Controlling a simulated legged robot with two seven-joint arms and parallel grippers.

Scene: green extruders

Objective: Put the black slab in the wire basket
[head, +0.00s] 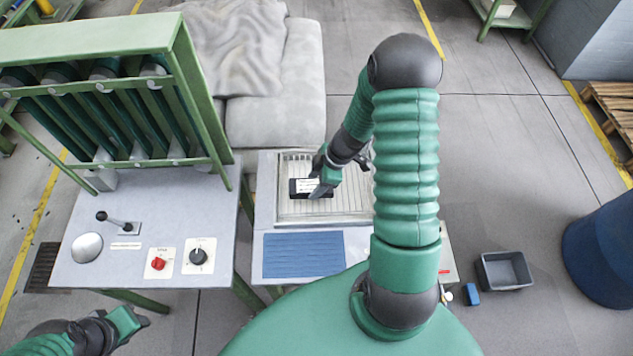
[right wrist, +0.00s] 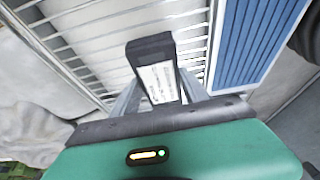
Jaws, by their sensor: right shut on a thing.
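The black slab (head: 299,187) has a white printed label; in the right wrist view the slab (right wrist: 152,62) stands between my fingers with its dark end pointing away. My right gripper (head: 321,184) is shut on it. The wire basket (head: 288,214) is a shallow light tray with wire bars, on the small table in the middle; its wires also show in the right wrist view (right wrist: 88,38). The slab is over the basket's left part; whether it touches the wires I cannot tell. My left gripper (head: 130,320) is at the lower left, away from the basket.
A blue ribbed mat (head: 303,255) lies in front of the basket. A control table (head: 140,262) with a lever, red button and knob stands left, under a green rack (head: 105,115). A grey bin (head: 503,271) and a blue block (head: 472,294) are on the floor at right.

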